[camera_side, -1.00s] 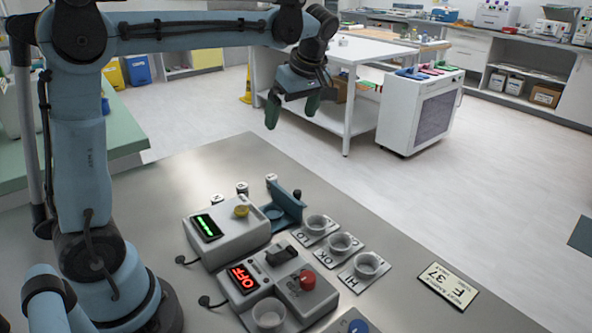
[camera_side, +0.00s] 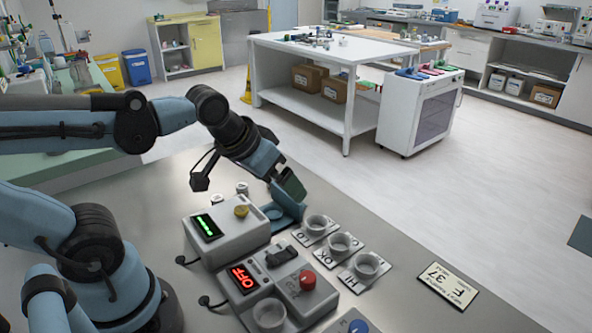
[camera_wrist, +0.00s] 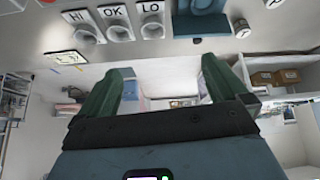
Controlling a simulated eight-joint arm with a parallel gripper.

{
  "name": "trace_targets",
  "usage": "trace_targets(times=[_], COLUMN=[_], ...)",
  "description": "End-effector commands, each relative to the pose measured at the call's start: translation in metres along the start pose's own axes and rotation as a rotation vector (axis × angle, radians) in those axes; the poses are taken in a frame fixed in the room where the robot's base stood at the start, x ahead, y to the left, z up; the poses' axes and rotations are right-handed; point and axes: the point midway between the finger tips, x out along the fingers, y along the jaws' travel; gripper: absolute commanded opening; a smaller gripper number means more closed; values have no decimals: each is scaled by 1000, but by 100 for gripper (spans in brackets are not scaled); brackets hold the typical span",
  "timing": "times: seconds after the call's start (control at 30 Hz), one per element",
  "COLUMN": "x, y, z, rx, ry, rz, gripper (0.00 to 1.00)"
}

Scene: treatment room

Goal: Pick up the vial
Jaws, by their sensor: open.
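Small white vials with dark marks stand behind the yellow-knobbed device in the side view; one vial (camera_side: 242,188) is clear there, and another (camera_side: 217,200) is partly hidden by the device. In the wrist view a small pale item, probably a vial (camera_wrist: 243,29), shows at the upper right, beyond the right finger. My gripper (camera_side: 291,188) is low over the blue stand (camera_side: 283,212), right of the vials. In the wrist view my gripper (camera_wrist: 165,72) has its two green fingers wide apart with nothing between them.
The device with a green display (camera_side: 208,226) and the one reading OFF (camera_side: 244,277) stand in front. Cups marked LO (camera_side: 317,224), OK (camera_side: 339,242) and HI (camera_side: 367,264) are to the right. A sign (camera_side: 448,286) lies farther right, with bare table around it.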

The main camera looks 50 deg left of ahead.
Motion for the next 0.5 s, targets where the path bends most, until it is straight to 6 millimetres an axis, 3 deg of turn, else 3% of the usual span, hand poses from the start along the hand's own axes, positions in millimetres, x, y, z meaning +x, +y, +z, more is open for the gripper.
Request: trace_targets(times=[0.1, 0.33, 0.5], x=[4, 5, 5], y=[4, 6, 6], z=[12, 15, 15], rx=[83, 120, 119], ry=[35, 49, 48], rz=[26, 35, 34], gripper=[98, 63, 63])
